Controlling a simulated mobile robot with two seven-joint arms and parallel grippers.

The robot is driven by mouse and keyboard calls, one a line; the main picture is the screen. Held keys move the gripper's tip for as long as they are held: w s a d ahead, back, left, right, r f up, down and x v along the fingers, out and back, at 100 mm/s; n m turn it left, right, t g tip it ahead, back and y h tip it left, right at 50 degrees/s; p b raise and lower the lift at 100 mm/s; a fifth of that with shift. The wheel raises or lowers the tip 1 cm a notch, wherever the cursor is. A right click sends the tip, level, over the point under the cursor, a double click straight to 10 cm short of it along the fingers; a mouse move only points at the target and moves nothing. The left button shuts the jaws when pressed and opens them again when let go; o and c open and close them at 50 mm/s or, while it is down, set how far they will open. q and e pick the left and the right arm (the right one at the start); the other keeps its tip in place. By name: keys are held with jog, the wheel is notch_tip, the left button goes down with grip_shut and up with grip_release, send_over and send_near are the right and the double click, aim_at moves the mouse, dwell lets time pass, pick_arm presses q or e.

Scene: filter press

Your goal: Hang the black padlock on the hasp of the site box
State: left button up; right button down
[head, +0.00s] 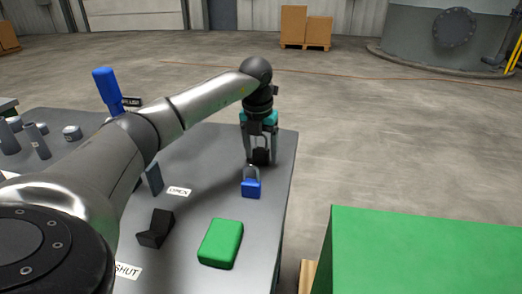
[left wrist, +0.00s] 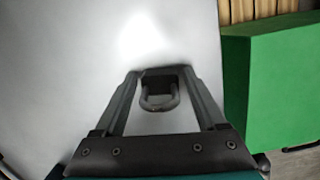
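The black padlock (head: 261,157) is at the far right corner of the grey table, between the fingertips of my left gripper (head: 260,150). In the left wrist view, the padlock's shackle (left wrist: 160,105) points back toward the gripper and its dark body sits between the two fingertips (left wrist: 162,76). Any gap between the fingers and the body is too small to make out, so I cannot tell whether they grip it. A large green box (head: 425,255), perhaps the site box, stands right of the table; no hasp shows on it. My right gripper is out of view.
A blue padlock (head: 251,187) stands just in front of the black one. A green block (head: 221,243), a black angled piece (head: 156,229) and labels lie on the table (head: 200,215). My left arm crosses over its left part.

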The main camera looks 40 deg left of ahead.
aim_at(262, 149)
pick_arm(q)
jog(key=shift+o, duration=0.4)
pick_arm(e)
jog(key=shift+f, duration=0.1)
pick_arm(q)
jog(key=shift+b, duration=0.55)
jog(key=shift+r, duration=0.15)
notch_tip(262, 149, up, 3)
jog(key=shift+s+d+r+p, duration=0.1)
jog(key=shift+s+r+p, duration=0.1)
jog(key=shift+p, duration=0.65)
notch_tip(262, 149, up, 12)
jog(key=s+p, duration=0.1)
jog(key=p, duration=0.3)
jog(key=shift+s+d+f, duration=0.2)
jog(key=shift+d+f, duration=0.05)
jog(key=shift+d, duration=0.1)
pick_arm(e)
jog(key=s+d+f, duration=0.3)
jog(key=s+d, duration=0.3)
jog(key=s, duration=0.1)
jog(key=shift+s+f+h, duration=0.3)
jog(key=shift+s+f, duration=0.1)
